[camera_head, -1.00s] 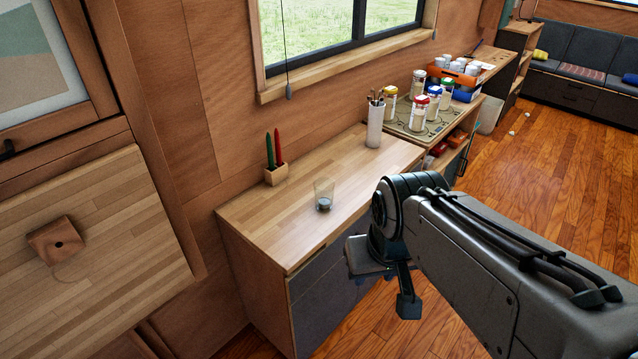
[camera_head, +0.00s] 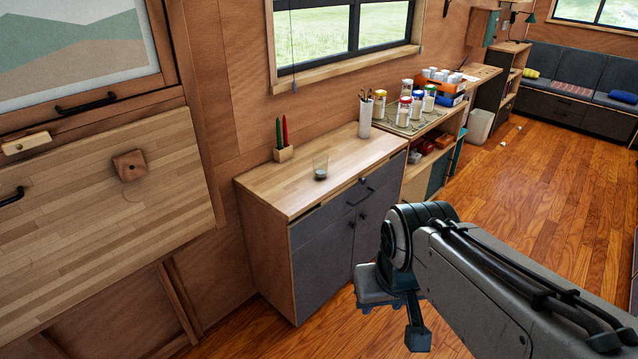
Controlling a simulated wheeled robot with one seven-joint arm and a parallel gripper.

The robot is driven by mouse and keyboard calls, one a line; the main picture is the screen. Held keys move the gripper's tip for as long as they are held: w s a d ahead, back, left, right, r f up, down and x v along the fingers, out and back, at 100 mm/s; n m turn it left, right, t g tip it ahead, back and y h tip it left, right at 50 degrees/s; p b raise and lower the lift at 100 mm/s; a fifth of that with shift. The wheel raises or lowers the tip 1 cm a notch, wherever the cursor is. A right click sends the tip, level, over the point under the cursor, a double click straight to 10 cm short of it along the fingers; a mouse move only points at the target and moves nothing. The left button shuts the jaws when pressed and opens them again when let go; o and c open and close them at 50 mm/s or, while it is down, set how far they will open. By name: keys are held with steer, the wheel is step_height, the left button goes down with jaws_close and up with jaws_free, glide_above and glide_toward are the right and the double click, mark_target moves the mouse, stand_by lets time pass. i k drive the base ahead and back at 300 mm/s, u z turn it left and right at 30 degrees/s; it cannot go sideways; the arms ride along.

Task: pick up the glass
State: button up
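A small clear glass (camera_head: 320,168) stands upright on the light wooden top (camera_head: 268,188) of a cabinet with dark grey doors. Something dark shows at the bottom of the glass. My gripper (camera_head: 392,322) hangs low over the floor in front of the cabinet, to the right of the glass and nearer to me. It is apart from the glass and the cabinet. From this angle I cannot tell how far its fingers are spread.
A small wooden holder with a green and a red candle (camera_head: 284,152) stands behind the glass. A white utensil cup (camera_head: 365,118) stands at the right end. Several jars (camera_head: 405,110) stand beyond. Open floor (camera_head: 540,190) lies to the right.

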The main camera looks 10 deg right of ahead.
mark_target(320, 167)
steer(key=u, duration=1.05)
steer(key=i, duration=1.35)
steer(key=z, duration=0.75)
steer(key=i, duration=0.9)
steer(key=z, duration=0.85)
